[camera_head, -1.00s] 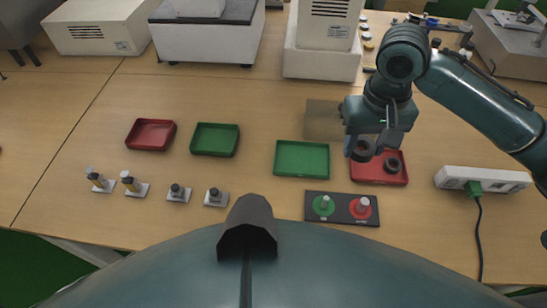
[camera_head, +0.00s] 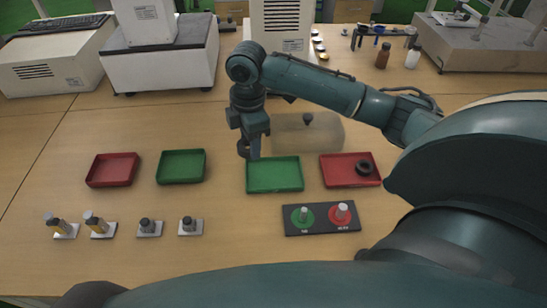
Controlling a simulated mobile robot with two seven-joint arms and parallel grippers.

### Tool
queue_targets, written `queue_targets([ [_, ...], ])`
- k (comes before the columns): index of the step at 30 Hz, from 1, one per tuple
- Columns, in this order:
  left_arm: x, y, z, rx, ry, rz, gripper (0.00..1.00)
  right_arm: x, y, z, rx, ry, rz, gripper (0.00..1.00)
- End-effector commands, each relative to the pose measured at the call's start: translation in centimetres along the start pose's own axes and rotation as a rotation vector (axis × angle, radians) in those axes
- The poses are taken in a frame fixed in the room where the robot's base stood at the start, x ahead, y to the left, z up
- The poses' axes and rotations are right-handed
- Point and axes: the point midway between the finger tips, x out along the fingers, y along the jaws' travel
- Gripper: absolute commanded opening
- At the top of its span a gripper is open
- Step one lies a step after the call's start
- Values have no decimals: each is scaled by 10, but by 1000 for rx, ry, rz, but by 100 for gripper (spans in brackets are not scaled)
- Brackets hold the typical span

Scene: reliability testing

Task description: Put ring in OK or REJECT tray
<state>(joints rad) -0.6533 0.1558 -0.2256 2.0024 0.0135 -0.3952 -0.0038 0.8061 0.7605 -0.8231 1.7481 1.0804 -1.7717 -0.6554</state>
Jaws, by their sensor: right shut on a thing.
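My right gripper (camera_head: 248,148) is shut on a dark ring (camera_head: 243,147) at the left edge of the right-hand green tray (camera_head: 286,187), seemingly held above the table. This green tray looks empty. The right-hand red tray (camera_head: 336,180) holds another dark ring (camera_head: 364,167). In front of these trays lies a black plate (camera_head: 322,226) with one peg on a green disc (camera_head: 302,216) and one on a red disc (camera_head: 341,214); no ring shows on either peg. My left gripper is out of view.
Another red tray (camera_head: 112,170) and green tray (camera_head: 181,166) stand at left, both empty. Several small fixtures (camera_head: 149,228) stand in front of them. A see-through brownish cover with a dark knob (camera_head: 308,119) is behind the right-hand trays. Instruments (camera_head: 160,60) line the back.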

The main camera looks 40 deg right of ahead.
Motion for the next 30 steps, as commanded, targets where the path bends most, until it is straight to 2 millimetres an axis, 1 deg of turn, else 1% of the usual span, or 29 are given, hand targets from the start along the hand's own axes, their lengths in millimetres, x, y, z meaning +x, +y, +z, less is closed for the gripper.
queue_targets([
  [1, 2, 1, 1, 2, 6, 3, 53, 10, 5, 5, -99, -1, -2, 22],
  [9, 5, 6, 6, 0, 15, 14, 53, 46, 28, 33, -685, -9, -6, 22],
  [15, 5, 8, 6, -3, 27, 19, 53, 68, 39, 52, -1051, -16, -15, 22],
  [18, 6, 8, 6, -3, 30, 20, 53, 75, 43, 59, -1174, -19, -19, 22],
  [23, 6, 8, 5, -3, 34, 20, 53, 84, 44, 64, -1275, -19, -26, 22],
  [26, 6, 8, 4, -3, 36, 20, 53, 99, 44, 66, -1290, -19, -29, 22],
  [30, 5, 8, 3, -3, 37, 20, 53, 126, 44, 66, -1291, -19, -29, 22],
])
